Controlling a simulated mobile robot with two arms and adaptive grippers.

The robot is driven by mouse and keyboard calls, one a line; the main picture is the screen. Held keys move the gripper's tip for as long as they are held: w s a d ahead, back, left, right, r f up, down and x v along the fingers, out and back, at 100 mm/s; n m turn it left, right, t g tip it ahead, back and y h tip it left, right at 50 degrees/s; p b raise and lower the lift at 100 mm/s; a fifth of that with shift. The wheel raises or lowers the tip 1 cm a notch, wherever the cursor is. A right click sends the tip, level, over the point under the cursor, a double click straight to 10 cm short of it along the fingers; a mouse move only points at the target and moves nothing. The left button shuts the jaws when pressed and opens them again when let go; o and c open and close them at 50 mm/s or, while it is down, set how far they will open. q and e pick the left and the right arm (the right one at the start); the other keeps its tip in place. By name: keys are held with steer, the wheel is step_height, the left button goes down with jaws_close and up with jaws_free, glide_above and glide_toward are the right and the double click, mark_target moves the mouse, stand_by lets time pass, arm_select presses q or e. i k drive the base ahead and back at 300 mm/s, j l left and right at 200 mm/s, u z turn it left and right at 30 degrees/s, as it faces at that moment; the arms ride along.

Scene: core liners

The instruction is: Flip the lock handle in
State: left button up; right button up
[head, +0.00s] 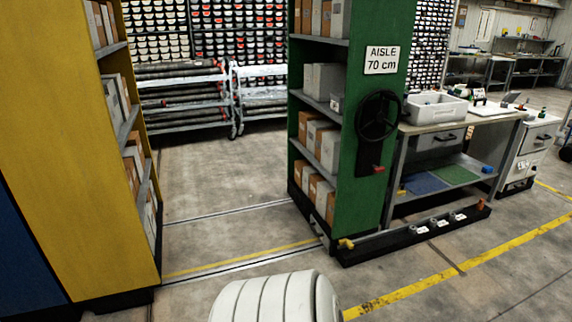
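A small red piece on a black mount, which looks like the lock handle (378,169), sits on the end panel of the green shelf unit (383,195). It is just below a black spoked handwheel (379,116). It is too small to tell its exact position, in or out. Neither gripper shows in the head view, so whether they hold anything cannot be seen.
A yellow shelf unit (70,130) stands at the left, with an open aisle floor (215,185) and floor rails between the units. A workbench (470,122) is right of the green unit. A low black rail (400,240) with several fittings lies before the bench.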

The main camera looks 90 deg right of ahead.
mark_target(377, 170)
steer(key=z, duration=3.45)
steer(key=i+z, duration=0.1)
steer(key=i, duration=0.5)
steer(key=i+z, duration=0.15)
steer(key=i, duration=0.5)
steer(key=i+j+z, duration=0.1)
steer(key=i, duration=0.5)
steer(key=i+j+z, duration=0.15)
steer(key=i, duration=0.5)
